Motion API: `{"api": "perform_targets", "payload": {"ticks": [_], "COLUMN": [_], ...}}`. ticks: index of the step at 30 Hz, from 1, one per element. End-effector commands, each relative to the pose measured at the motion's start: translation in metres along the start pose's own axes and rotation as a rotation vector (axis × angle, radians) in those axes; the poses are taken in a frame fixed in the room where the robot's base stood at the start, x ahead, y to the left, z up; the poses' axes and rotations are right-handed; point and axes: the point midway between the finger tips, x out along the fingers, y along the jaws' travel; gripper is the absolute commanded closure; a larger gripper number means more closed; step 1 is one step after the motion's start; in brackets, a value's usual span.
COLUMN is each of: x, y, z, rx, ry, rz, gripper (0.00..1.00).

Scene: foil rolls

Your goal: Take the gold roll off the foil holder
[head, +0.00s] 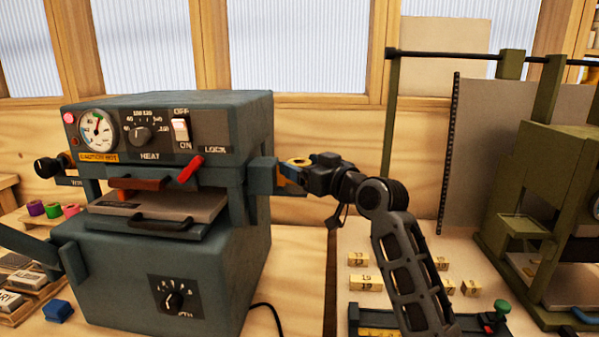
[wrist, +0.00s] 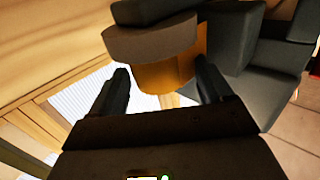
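The gold roll (head: 299,161) is on the foil holder (head: 263,176) at the right side of the grey press in the head view. In the wrist view the gold roll (wrist: 168,74) shows as an orange-gold cylinder with a brown-grey disc at one end. My gripper (head: 301,172) is at the roll, coming from the right. In the wrist view my gripper (wrist: 162,70) is open, with one dark finger on each side of the roll. A small gap shows at the left finger; I cannot tell whether the right finger touches. My gripper hides part of the roll in the head view.
The grey press (head: 217,272) stands left of my gripper. Green, pink and purple rolls (head: 53,209) lie at far left. An olive machine (head: 560,170) stands at right. Small yellow blocks (head: 366,282) lie on the bench below my arm. A wooden wall and windows are behind.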

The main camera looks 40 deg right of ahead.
Motion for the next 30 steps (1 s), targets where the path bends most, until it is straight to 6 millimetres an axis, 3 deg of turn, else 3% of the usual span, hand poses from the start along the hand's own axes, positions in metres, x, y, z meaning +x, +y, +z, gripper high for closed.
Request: {"api": "perform_targets", "payload": {"ticks": [2,17,30], "x": [0.0,0.0,0.0], "y": [0.0,0.0,0.0], "z": [0.0,0.0,-0.011], "rx": [0.0,0.0,-0.002], "ry": [0.0,0.0,0.003], "rz": [0.0,0.0,-0.001], "gripper": [0.29,0.77,0.78]}}
